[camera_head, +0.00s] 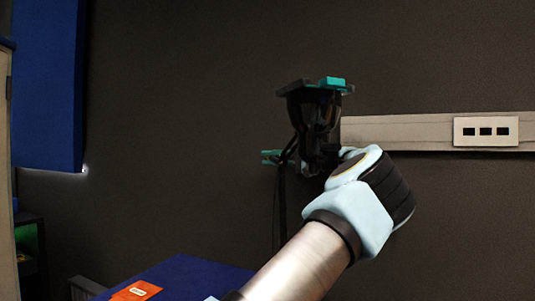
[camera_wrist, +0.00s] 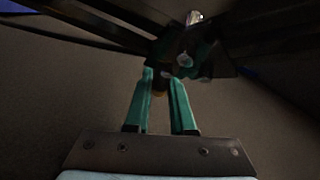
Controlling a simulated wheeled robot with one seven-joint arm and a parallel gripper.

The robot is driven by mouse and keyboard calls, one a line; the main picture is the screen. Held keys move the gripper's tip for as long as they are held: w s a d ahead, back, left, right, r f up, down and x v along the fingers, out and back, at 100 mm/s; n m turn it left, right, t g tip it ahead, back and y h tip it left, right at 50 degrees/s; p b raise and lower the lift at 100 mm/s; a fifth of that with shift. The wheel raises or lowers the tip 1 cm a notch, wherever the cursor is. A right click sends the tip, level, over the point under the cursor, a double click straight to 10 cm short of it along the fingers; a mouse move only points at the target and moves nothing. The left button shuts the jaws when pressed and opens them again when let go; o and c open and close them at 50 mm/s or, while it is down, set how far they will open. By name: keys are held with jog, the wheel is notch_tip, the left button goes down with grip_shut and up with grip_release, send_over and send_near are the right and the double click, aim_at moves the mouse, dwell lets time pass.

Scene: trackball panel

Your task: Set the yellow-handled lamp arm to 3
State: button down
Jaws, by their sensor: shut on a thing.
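My gripper (camera_wrist: 166,88) shows in the wrist view as two teal fingers, close together near their tips. A dark assembly with teal parts (camera_wrist: 205,55) lies just beyond the tips. In the head view, my arm reaches up to a dark cluster with teal pieces (camera_head: 316,110) against the wall. The handle is hidden there, and I cannot clearly separate gripper from lamp. No scale or number 3 is legible.
A beige rail with a socket plate (camera_head: 486,131) runs along the dark wall to the right. A blue panel (camera_head: 47,85) hangs at the left. A blue surface with an orange card (camera_head: 136,291) lies low in front. The wall between panel and cluster looks clear.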

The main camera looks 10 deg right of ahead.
jog(key=shift+a+g+y, duration=0.2)
jog(key=shift+g+y, duration=0.1)
jog(key=shift+g, duration=0.1)
jog(key=shift+f, duration=0.1)
jog(key=c, duration=0.8)
grip_release()
jog(key=shift+o, duration=0.2)
jog(key=shift+s, duration=0.1)
jog(key=b+v, duration=0.1)
jog(key=v, duration=0.9)
jog(key=shift+s+d, duration=0.15)
jog(key=shift+d, duration=0.2)
